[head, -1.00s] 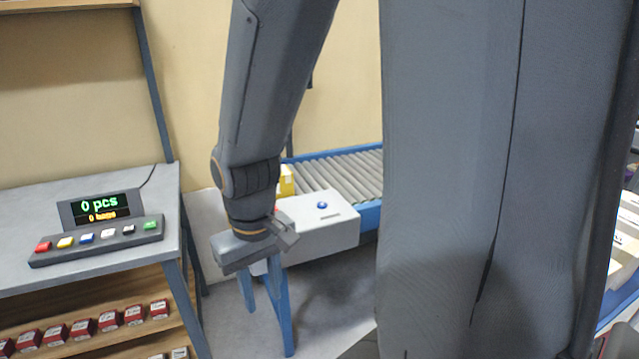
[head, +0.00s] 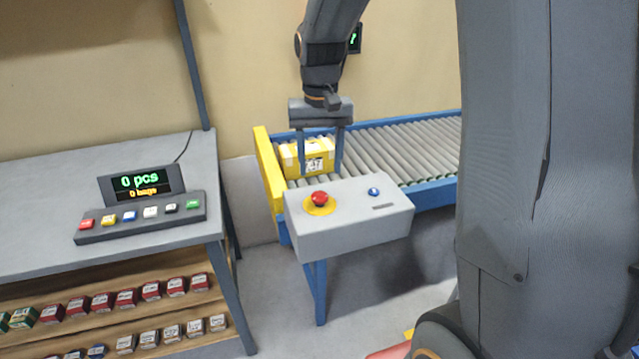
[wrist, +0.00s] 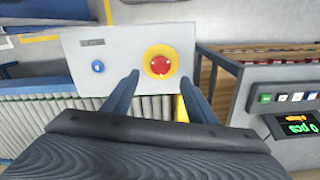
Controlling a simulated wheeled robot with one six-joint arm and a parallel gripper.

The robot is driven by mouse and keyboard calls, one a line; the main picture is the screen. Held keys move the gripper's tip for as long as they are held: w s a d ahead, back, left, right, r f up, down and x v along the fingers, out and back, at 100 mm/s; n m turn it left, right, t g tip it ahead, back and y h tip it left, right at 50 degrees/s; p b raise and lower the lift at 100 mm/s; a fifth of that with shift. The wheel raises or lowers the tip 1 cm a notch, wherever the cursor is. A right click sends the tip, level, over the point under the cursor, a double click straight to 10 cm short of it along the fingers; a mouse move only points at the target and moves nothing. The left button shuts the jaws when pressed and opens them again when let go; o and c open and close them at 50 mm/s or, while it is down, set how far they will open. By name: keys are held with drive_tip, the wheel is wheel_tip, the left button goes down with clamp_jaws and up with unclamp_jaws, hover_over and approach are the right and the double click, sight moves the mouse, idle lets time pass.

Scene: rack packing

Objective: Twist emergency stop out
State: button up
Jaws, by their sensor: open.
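The emergency stop (head: 319,198) is a red mushroom button on a yellow disc, on the left part of a grey control box (head: 350,244). It also shows in the wrist view (wrist: 161,62), just beyond the fingertips and roughly centred between them. My gripper (head: 320,173) points down behind the button in the head view, its two blue-grey fingers apart and empty. In the wrist view my gripper (wrist: 160,80) is open, with no finger visibly touching the button. The height gap is hard to judge.
A blue button (head: 374,192) sits on the same box. A yellow carton (head: 318,158) lies on the roller conveyor (head: 400,148), behind the fingers. A table (head: 50,200) with a display and button panel (head: 140,218) stands left. A shelf below it holds small boxes.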

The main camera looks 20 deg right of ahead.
sight(320, 194)
wheel_tip(320, 194, down, 8)
drive_tip(key=shift+a+r+p, duration=0.1)
drive_tip(key=shift+r+p, duration=0.15)
drive_tip(key=shift+p, duration=0.3)
drive_tip(key=shift+c, duration=0.5)
